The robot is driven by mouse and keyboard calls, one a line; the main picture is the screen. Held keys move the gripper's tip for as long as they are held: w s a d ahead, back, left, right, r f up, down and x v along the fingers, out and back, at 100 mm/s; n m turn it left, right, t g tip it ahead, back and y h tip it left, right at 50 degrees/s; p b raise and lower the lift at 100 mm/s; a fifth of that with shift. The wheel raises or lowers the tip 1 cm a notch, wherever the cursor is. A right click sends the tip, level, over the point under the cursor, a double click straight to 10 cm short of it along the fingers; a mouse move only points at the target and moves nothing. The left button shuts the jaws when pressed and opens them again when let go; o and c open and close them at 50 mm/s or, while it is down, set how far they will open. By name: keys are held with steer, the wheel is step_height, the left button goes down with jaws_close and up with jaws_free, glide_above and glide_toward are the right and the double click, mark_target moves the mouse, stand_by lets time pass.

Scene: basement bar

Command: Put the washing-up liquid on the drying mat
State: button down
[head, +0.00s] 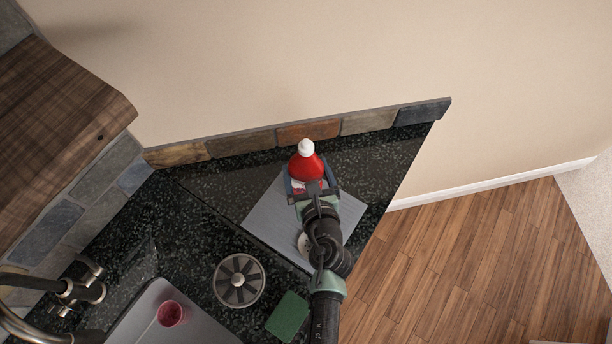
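The washing-up liquid (306,166) is a red bottle with a white cap, seen from above in the head view. My gripper (307,183) has its fingers on both sides of the bottle and appears shut on it; the gripper hides the lower part. The drying mat (262,217) is a light grey sheet on the dark counter. The bottle shows over the mat's far end. I cannot tell whether its base touches the mat. My arm covers the middle of the mat.
A whitish round item (303,244) on the mat is partly hidden by my arm. A tap (85,290) stands left; a stone-tiled backsplash (306,131) runs behind.

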steer(key=shift+f+b, duration=0.3)
steer(key=shift+f, duration=0.65)
steer(key=shift+f, duration=0.1)
jaws_free()
steer(key=shift+f, duration=0.15)
steer(key=shift+r, duration=0.2)
steer(key=v, duration=1.2)
steer(key=shift+r, duration=0.1)
